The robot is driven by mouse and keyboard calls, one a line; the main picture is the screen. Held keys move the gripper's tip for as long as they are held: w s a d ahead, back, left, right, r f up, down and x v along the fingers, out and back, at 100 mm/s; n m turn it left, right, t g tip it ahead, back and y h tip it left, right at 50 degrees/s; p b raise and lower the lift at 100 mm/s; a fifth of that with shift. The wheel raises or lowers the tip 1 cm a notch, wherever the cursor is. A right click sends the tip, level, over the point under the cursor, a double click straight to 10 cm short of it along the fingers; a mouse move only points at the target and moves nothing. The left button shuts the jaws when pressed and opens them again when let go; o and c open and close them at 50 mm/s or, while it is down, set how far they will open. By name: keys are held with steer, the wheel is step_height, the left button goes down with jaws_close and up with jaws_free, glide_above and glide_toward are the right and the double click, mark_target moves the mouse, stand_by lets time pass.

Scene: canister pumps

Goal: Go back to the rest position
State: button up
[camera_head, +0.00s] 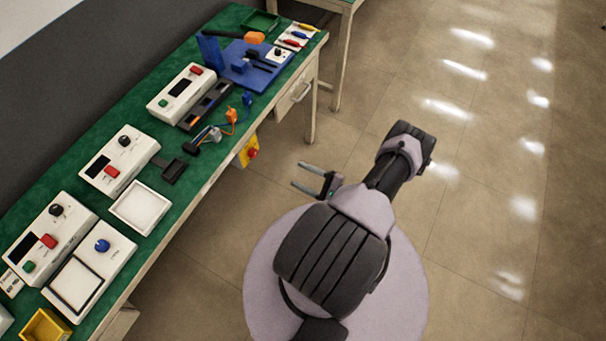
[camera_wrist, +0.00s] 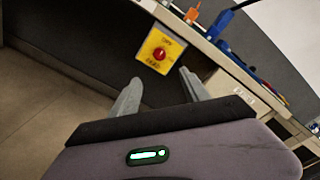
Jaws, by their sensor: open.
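My gripper (camera_head: 308,180) is open and empty in the head view. It hangs over the floor, to the right of the green-topped bench (camera_head: 178,222) and apart from its edge. My arm is folded back over my round base. In the wrist view my two gripper fingers (camera_wrist: 160,92) stand wide apart with nothing between them. Beyond them is a yellow plate with a red emergency knob (camera_wrist: 159,54) on the bench's front. The same yellow plate shows in the head view (camera_head: 248,152).
White control boxes (camera_head: 118,163), white trays (camera_head: 141,207), a blue fixture (camera_head: 252,66), a green tray (camera_head: 260,21) and a yellow bin (camera_head: 45,326) crowd the bench. A second table (camera_head: 340,60) stands at the back. The tiled floor (camera_head: 490,170) on the right is clear.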

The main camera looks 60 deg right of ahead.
steer(key=shift+s, duration=0.1)
stand_by(0.3)
steer(key=w+a+r+n+g+y, duration=0.2)
steer(key=w+r+n+g+y, duration=0.25)
steer(key=r, duration=0.45)
steer(key=w+a+r+n+g+y, duration=0.1)
steer(key=w+r+n+g+y, duration=0.3)
steer(key=r, duration=0.4)
steer(key=w+a+r+n+g, duration=0.45)
steer(key=a+r, duration=0.45)
steer(key=r, duration=0.3)
steer(key=s+a+r+n+h, duration=0.4)
steer(key=s+a+r, duration=0.2)
steer(key=a+r, duration=0.3)
steer(key=s+a+r+n+t+h+b, duration=0.1)
steer(key=s+a+r+n+h, duration=0.2)
steer(key=s+a+r, duration=0.4)
steer(key=a+r+n, duration=0.1)
steer(key=a+r, duration=0.1)
steer(key=a, duration=0.2)
steer(key=shift+n+h, duration=0.3)
steer(key=shift+h, duration=0.05)
